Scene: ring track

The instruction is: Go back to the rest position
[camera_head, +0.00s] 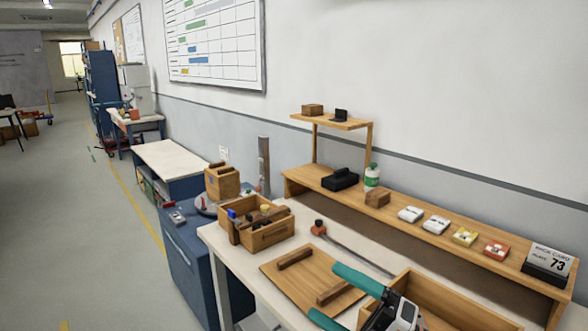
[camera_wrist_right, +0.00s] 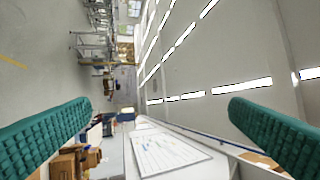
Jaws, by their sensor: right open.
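My right gripper (camera_head: 324,291) comes in at the bottom of the head view, above the workbench (camera_head: 215,237). Its two teal fingers are spread apart with nothing between them. In the right wrist view the open fingers (camera_wrist_right: 160,104) stand at the left and right edges, and the room beyond shows sideways between them. My left gripper is not in the head view. A wooden board (camera_head: 290,274) with two wooden bars lies on the bench, to the left of the right gripper. A wooden tray (camera_head: 455,297) lies partly behind the gripper's body.
A wooden tool box (camera_head: 270,237) stands at the bench's left end. A long wooden shelf (camera_head: 405,215) along the wall carries a bottle (camera_head: 372,176), small boxes and a card sign (camera_head: 549,262). A blue cabinet (camera_head: 185,262) stands left of the bench. The floor aisle (camera_head: 70,220) is clear.

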